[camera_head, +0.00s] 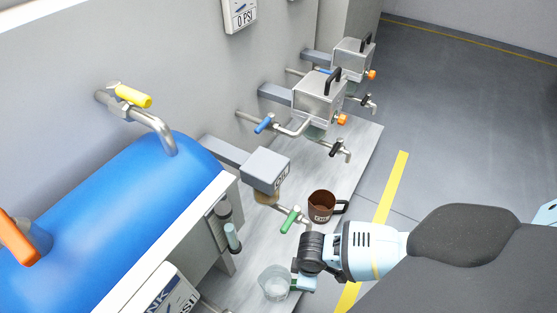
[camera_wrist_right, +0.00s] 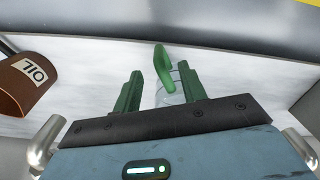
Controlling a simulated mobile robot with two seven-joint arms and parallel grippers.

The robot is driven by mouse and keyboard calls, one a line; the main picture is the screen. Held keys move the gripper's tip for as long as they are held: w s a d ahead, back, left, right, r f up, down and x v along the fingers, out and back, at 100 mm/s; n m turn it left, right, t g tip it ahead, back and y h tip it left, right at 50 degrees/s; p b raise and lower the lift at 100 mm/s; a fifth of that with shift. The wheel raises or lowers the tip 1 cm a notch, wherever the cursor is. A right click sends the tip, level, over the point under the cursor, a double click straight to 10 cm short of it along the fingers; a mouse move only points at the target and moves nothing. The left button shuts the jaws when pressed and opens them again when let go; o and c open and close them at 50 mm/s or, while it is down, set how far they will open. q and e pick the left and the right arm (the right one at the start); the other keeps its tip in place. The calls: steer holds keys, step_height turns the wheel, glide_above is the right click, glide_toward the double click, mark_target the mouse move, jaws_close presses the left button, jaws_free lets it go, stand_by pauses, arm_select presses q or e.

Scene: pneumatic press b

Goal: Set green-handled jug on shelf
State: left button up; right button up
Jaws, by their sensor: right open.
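The clear jug (camera_head: 275,283) stands on the pale shelf surface (camera_head: 248,288) at the bottom middle of the head view. In the right wrist view its green handle (camera_wrist_right: 163,66) lies between and slightly beyond my fingertips, with part of the clear jug body (camera_wrist_right: 177,88) behind the right finger. My right gripper (camera_head: 303,284) is beside the jug's right side in the head view. In the right wrist view the gripper (camera_wrist_right: 159,78) is open, its green fingers apart on either side of the handle. I cannot tell whether either finger touches it. My left gripper is not in view.
A brown OIL mug (camera_head: 320,207) with a black handle stands close behind my right gripper. A green-handled tap (camera_head: 290,219) under a grey OIL box (camera_head: 266,170) is nearby. A blue tank (camera_head: 120,220) fills the left. Metal boxes (camera_head: 318,97) with taps overhang the surface's far end.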

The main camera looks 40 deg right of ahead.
mark_target(285, 285)
steer(key=shift+s+f+b, duration=0.1)
steer(key=shift+f+b, duration=0.55)
steer(key=shift+f, duration=0.7)
step_height(285, 285, down, 5)
steer(key=b, duration=0.3)
steer(key=shift+s+d+f+b, duration=0.1)
steer(key=shift+b, duration=0.2)
steer(key=shift+c, duration=0.4)
jaws_close()
